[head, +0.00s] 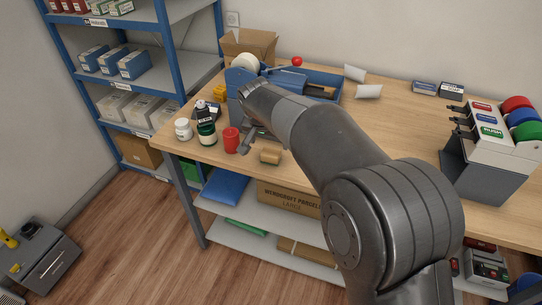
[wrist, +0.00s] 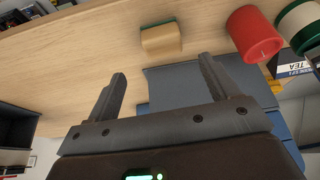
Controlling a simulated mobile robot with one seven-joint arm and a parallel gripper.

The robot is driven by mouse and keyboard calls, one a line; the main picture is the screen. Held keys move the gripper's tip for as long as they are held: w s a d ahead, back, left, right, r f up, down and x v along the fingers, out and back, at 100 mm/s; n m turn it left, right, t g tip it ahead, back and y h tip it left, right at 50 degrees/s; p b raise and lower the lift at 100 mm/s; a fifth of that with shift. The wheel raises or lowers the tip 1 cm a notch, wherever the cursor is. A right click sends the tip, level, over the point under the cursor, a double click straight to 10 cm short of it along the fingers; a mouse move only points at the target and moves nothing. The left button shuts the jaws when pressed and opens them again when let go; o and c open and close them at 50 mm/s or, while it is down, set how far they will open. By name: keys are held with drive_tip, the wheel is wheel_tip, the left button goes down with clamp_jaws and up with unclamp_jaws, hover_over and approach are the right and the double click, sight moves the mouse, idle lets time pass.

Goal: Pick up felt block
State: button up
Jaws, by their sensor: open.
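The felt block (head: 270,157) is a small tan block lying near the front edge of the wooden counter. In the wrist view the felt block (wrist: 161,40) shows a tan body with a green strip along one side. It lies ahead of my fingers, roughly in line with the gap between them, and apart from them. My gripper (wrist: 162,72) is open and empty. In the head view my gripper (head: 254,140) is low over the counter, just left of and behind the block; my arm partly hides it.
A blue-grey dispenser (head: 237,100) is behind my gripper.

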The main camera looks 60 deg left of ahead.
sight(271, 151)
drive_tip(key=x, duration=0.4)
drive_tip(key=shift+a+x, duration=0.15)
drive_tip(key=shift+x, duration=1.1)
drive_tip(key=shift+a+x, duration=0.15)
drive_tip(key=shift+x, duration=1.15)
drive_tip(key=shift+r, duration=0.1)
drive_tip(key=shift+c, duration=0.4)
drive_tip(key=c, duration=1)
drive_tip(key=shift+r, duration=0.1)
